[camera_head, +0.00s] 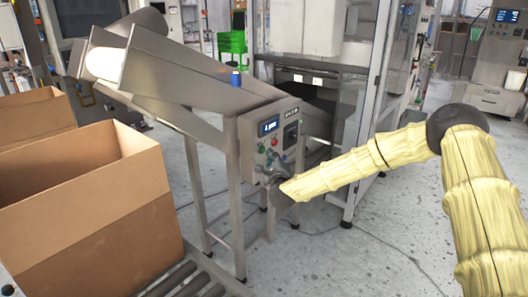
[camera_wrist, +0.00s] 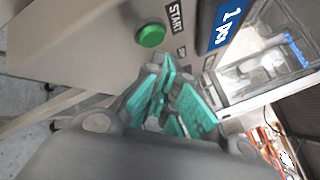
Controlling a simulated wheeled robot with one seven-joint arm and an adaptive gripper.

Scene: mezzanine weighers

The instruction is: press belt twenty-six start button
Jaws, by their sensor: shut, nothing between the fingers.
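A green button (camera_wrist: 151,36) with the label START (camera_wrist: 175,18) beside it is on a grey panel in the wrist view. In the head view, the grey control box (camera_head: 246,140) is on a metal frame, with a small green button (camera_head: 262,150) on its front. My gripper (camera_wrist: 166,92), with teal finger pads, is shut and empty, below the START button in the picture; I see a gap between them. In the head view, my gripper (camera_head: 277,187) is in front of the box's lower part, its fingertips hard to make out. No belt number is readable.
A blue display (camera_head: 269,126) is on the box, with a red button (camera_head: 274,142) below it. An inclined metal chute (camera_head: 180,75) runs above. Open cardboard boxes (camera_head: 120,205) stand left, near rollers (camera_head: 185,280). A framed glass enclosure (camera_head: 370,110) stands behind.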

